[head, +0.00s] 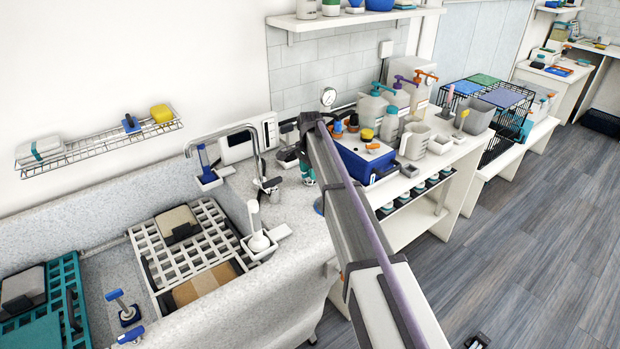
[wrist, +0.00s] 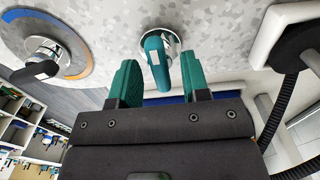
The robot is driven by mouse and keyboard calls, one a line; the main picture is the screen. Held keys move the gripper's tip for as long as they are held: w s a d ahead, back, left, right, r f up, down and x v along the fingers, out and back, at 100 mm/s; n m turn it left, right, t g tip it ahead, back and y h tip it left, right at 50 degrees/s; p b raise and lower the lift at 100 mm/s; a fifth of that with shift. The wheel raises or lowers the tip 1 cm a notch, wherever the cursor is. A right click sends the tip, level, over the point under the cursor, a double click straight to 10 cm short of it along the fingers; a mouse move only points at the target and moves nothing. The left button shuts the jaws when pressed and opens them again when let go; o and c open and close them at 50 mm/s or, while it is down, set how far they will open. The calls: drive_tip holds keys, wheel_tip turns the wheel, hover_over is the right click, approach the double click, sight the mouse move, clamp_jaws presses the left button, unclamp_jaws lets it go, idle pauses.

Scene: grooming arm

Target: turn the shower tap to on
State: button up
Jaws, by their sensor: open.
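The shower tap (wrist: 156,48) appears in the wrist view as a teal lever on a round chrome base, fixed to a speckled grey panel. The lever points down the picture, slightly tilted. My gripper (wrist: 158,66) has its two teal fingers apart, one on each side of the lever, with a visible gap on both sides. The lever's lower end lies between the fingers. In the head view my gripper (head: 308,168) is at the panel beside the tub, and my arm hides much of that spot; the tap cannot be told apart there.
In the wrist view, a chrome knob on a blue and orange ring (wrist: 77,66) is at left. A white holder (wrist: 281,32) with a black hose (wrist: 285,115) is close at right. In the head view, a curved faucet (head: 222,133) and a blue box (head: 362,162) flank my gripper.

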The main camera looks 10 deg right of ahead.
drive_tip(key=shift+r, duration=0.1)
drive_tip(key=shift+c, duration=0.2)
clamp_jaws()
drive_tip(key=shift+n, duration=0.5)
drive_tip(key=n, duration=0.3)
drive_tip(key=shift+n, duration=0.4)
drive_tip(key=n, duration=0.9)
drive_tip(key=shift+n, duration=2)
